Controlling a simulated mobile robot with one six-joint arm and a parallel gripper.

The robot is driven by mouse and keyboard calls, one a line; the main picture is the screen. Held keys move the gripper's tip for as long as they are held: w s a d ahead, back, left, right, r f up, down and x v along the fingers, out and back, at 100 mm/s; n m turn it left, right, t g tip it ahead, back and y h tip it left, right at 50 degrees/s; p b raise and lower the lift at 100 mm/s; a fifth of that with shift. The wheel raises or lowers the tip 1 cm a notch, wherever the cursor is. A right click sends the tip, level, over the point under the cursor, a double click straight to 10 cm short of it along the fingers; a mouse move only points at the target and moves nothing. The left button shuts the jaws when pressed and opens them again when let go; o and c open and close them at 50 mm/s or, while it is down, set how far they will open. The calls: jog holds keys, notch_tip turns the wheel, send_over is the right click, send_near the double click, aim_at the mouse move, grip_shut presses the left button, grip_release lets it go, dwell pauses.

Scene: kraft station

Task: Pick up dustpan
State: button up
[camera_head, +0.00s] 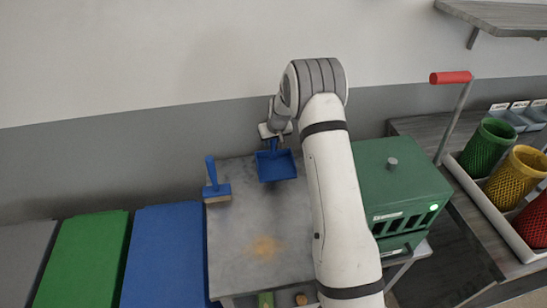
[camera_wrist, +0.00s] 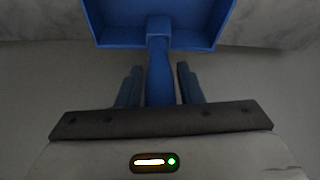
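The blue dustpan (camera_head: 277,167) is at the back of the grey table, with its handle toward my gripper (camera_head: 275,138). I cannot tell whether the pan rests on the table or is slightly above it. In the wrist view, the dustpan (camera_wrist: 158,38) fills the top and its handle runs down between the two fingers of my gripper (camera_wrist: 160,82). A narrow gap shows on each side of the handle, so the fingers are open around it and not pressed on it.
A blue hand brush (camera_head: 216,182) is at the table's left edge. The grey table (camera_head: 240,215) has an orange-brown smudge. A green machine (camera_head: 400,185) stands on the right. Green and blue bins (camera_head: 165,255) stand on the left. A wall is close behind.

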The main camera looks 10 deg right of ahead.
grip_shut()
dwell(0.3)
